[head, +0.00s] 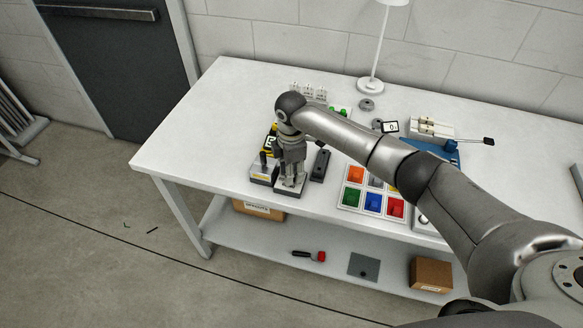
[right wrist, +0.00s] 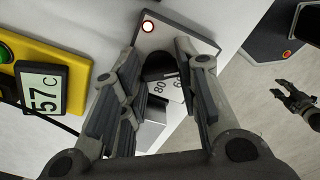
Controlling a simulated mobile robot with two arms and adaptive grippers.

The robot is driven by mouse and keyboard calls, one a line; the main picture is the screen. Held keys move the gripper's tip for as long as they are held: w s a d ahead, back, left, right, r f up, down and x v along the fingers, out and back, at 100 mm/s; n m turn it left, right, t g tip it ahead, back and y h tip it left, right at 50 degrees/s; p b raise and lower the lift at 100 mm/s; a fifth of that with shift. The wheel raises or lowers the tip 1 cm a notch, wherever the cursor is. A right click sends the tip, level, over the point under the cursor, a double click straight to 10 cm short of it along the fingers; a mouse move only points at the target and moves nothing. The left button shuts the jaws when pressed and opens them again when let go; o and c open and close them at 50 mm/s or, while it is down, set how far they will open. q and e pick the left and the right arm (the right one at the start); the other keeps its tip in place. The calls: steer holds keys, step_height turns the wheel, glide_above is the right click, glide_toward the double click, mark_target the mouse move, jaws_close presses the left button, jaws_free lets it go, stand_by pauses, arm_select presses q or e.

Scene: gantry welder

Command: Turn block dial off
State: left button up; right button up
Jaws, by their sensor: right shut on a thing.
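My right gripper points down over the block in the head view (head: 290,181) and is shut on the dial. The dial is partly hidden by the fingers. My left gripper (right wrist: 294,101) shows only at the right of the wrist view, apart from the table, fingers spread and empty.
A yellow unit (right wrist: 72,50) with a display (right wrist: 45,93) reading 57 C stands beside the block. A dark oblong case (head: 320,165) and a tray of coloured blocks (head: 351,198) lie to the right. A lamp (head: 371,84) stands behind. The table's left end is clear.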

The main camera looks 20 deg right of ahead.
steer(key=n, duration=0.6)
steer(key=shift+a, duration=0.1)
stand_by(0.6)
steer(key=o, duration=1)
steer(key=shift+r, duration=0.2)
step_height(320, 180, up, 12)
steer(key=shift+f, duration=0.15)
